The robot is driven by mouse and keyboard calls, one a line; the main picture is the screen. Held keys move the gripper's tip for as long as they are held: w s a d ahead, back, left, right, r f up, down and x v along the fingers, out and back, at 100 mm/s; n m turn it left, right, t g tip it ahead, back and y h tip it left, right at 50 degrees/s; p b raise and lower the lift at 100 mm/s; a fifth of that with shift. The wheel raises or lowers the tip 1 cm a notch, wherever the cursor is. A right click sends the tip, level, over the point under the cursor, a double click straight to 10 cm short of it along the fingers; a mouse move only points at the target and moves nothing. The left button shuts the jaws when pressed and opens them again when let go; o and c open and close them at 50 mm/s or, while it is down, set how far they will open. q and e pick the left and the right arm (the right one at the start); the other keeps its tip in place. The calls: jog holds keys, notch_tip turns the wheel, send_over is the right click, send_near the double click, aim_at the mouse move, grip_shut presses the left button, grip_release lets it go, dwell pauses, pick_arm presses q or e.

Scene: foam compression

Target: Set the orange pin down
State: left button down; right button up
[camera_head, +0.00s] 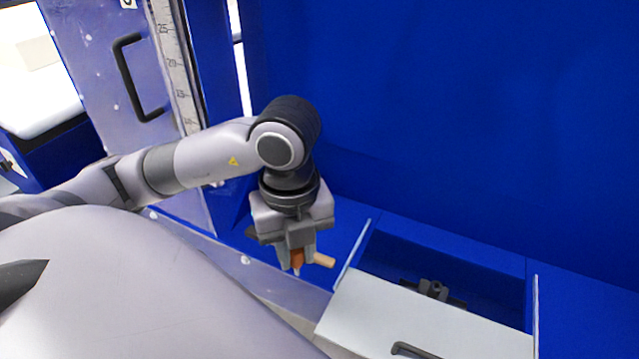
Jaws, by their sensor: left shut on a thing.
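My left gripper (297,258) points down above the blue floor of the machine, left of the recessed box. It is shut on the orange pin (298,259), whose orange-brown part shows between the fingers. A lighter tan, rod-like piece (324,260) sticks out to the right of the fingers; I cannot tell whether it is part of the pin. The fingers hide part of the pin. I cannot tell whether the pin's lower tip touches the surface below. My right gripper is not in view.
A blue recessed box (450,262) with thin raised side edges lies to the right, with a dark fitting (433,289) inside. A light panel with a black handle (420,325) is in front. A tall blue wall (450,110) stands behind. A door with a black handle (130,80) and a ruler (172,60) is at left.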

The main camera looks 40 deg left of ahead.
pick_arm(q)
jog(key=w+a+p, duration=0.1)
jog(key=w+a, duration=0.3)
jog(key=w, duration=1.4)
notch_tip(320, 180, down, 6)
jog(key=shift+s+a, duration=0.1)
jog(key=shift+f+p, duration=0.35)
jog(key=shift+p, duration=0.1)
jog(key=shift+w+f, duration=0.15)
jog(key=shift+w, duration=0.1)
jog(key=shift+f, duration=0.1)
jog(key=c, duration=0.9)
grip_release()
